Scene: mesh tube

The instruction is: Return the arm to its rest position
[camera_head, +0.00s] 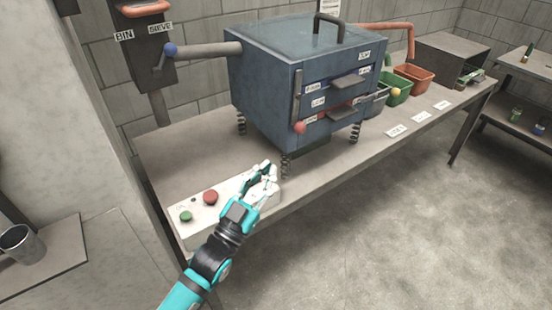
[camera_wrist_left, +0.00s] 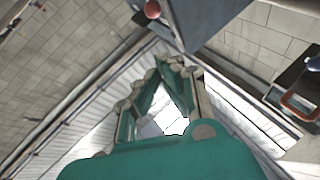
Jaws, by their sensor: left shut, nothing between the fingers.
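My left arm, teal and black, comes in from the bottom of the head view. Its gripper (camera_head: 268,172) is over the right end of the white control panel (camera_head: 232,196), near the bench's front edge. The gripper is empty, and its fingertips meet in the left wrist view (camera_wrist_left: 172,64). A red button (camera_head: 210,198) and a green button (camera_head: 186,216) are on the panel, left of the gripper. I cannot tell whether the gripper touches the panel. My right gripper does not show.
A blue sieve machine (camera_head: 265,85) on springs stands just behind the gripper. A lever with a blue knob (camera_head: 171,50) is at the left. Coloured bins (camera_head: 413,80) stand further right on the bench (camera_head: 330,165). A metal cup (camera_head: 20,244) is at far left. The floor in front is clear.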

